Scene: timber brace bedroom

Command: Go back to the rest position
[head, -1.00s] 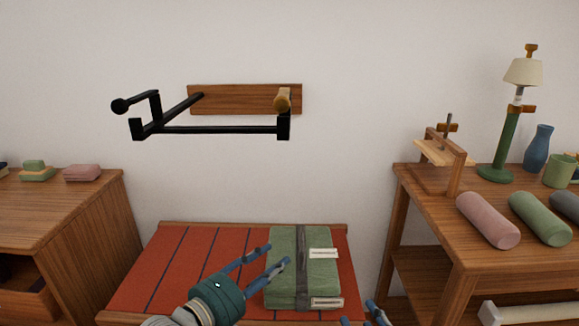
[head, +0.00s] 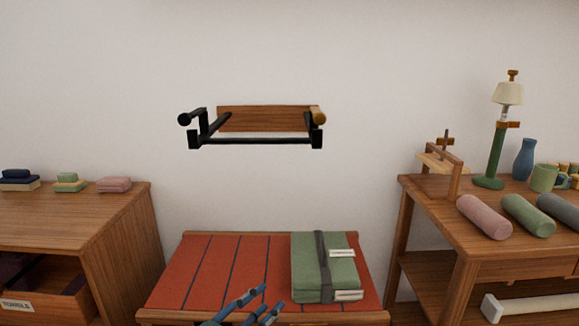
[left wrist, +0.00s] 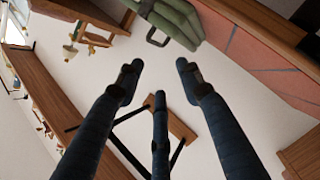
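My left gripper (head: 258,303) is low in the head view, in front of the red striped bench top (head: 215,270). Its fingers are spread apart with nothing between them. The left wrist view also shows the gripper (left wrist: 158,75) open and empty. A green folded bundle with a grey strap (head: 308,268) lies on the bench, to the right of the gripper and apart from it. It shows at the top of the left wrist view (left wrist: 178,18). My right gripper is not in view.
A black wall rack on a wooden board (head: 265,118) juts out above the bench. A wooden cabinet (head: 125,245) with an open drawer stands left. A table (head: 425,200) with a lamp (head: 500,140), rolls and a vase stands right.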

